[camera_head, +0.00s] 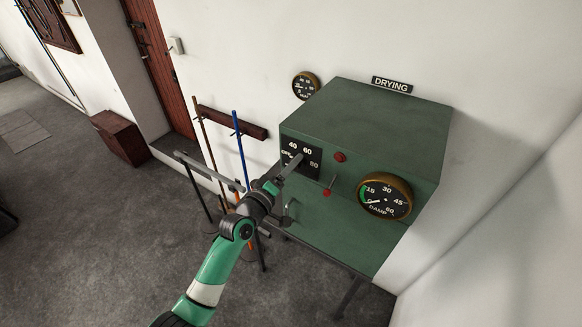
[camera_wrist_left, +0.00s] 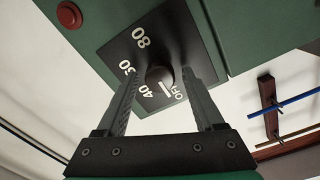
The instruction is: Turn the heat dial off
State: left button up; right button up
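The heat dial (camera_wrist_left: 160,76) is a dark round knob on a black plate marked OFF, 40, 60 and 80. In the left wrist view it sits between my left gripper's (camera_wrist_left: 158,72) two spread fingers, which reach to either side of it. I cannot tell whether they touch it. A white mark by the knob shows near the OFF label, but its exact setting is unclear. In the head view the dial plate (camera_head: 312,149) is on the green cabinet's front, and my left gripper (camera_head: 287,170) partly covers its lower left. My right gripper is not in view.
The green drying cabinet (camera_head: 380,130) stands against the white wall. A red button (camera_head: 340,157), a small red-knobbed lever (camera_head: 328,191) and a damp gauge (camera_head: 385,197) are right of the dial. A rack with a blue rod (camera_head: 238,140) hangs to the left.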

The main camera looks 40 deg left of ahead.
pick_arm(q)
jog(key=shift+s, duration=0.1)
jog(key=s+d, duration=0.2)
jog(key=s, duration=0.9)
jog(key=shift+s+f, duration=0.15)
jog(key=shift+d, duration=0.1)
